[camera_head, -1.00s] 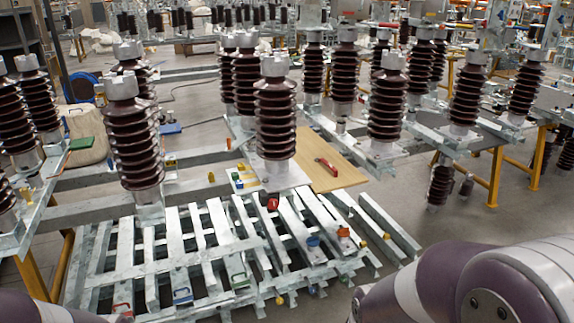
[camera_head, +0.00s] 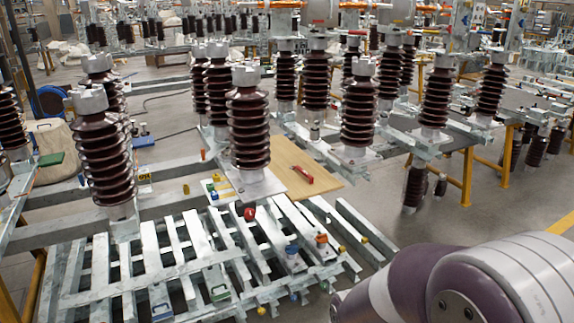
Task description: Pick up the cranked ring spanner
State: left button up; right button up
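I cannot make out a cranked ring spanner for certain in the head view. A small red tool-like item (camera_head: 303,174) lies on a flat wooden board (camera_head: 318,181) right of the middle; it is too small to tell its kind. Neither gripper is in view. Only my own arm links show, at the lower right.
Brown ribbed insulators (camera_head: 248,125) stand upright on grey metal frames. A slatted metal rack (camera_head: 170,258) fills the lower left and bears several small coloured items, including a red one (camera_head: 249,214). Yellow legs (camera_head: 467,178) carry a frame at right. Grey floor is clear at right.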

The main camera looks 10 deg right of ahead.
aim_at(307, 175)
jog(key=i+l, duration=0.15)
jog(key=i, duration=0.45)
jog(key=i+l+z, duration=0.1)
jog(key=i, duration=0.5)
